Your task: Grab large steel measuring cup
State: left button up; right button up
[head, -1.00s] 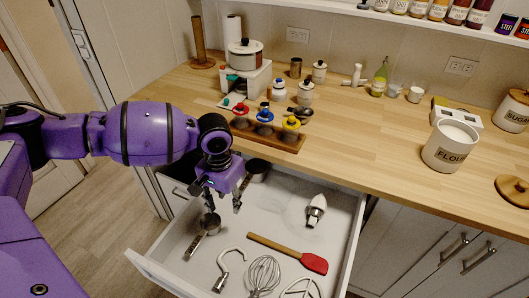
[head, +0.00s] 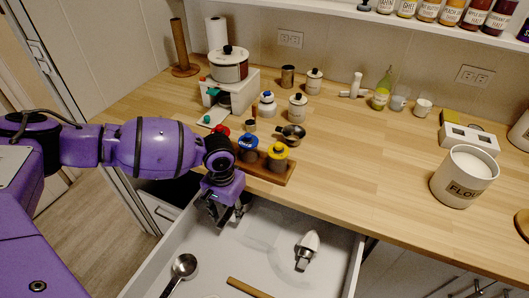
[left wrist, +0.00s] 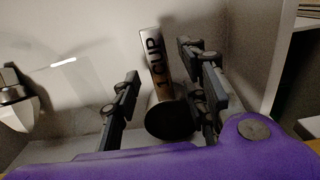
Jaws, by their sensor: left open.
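The large steel measuring cup, its handle marked "1 CUP" (left wrist: 157,72), lies in the open drawer (head: 262,235) near its back left corner. In the left wrist view its handle points up the picture and its dark round bowl is nearer my gripper. In the head view my arm mostly hides it. My left gripper (head: 222,213) is low at the drawer's back left, fingers apart. In the left wrist view the open fingers (left wrist: 163,75) stand on either side of the cup, with no clear grip on it. My right gripper is not in view.
A smaller steel scoop (head: 184,266), a white tool with a metal tip (head: 306,250) and a wooden handle (head: 248,288) lie in the drawer. A wooden rack with colored-top jars (head: 277,158) stands on the counter edge just above my gripper. The drawer's middle is mostly bare.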

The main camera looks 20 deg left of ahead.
pick_arm(q)
jog(key=shift+f, duration=0.8)
grip_shut()
jog(key=shift+r, duration=0.1)
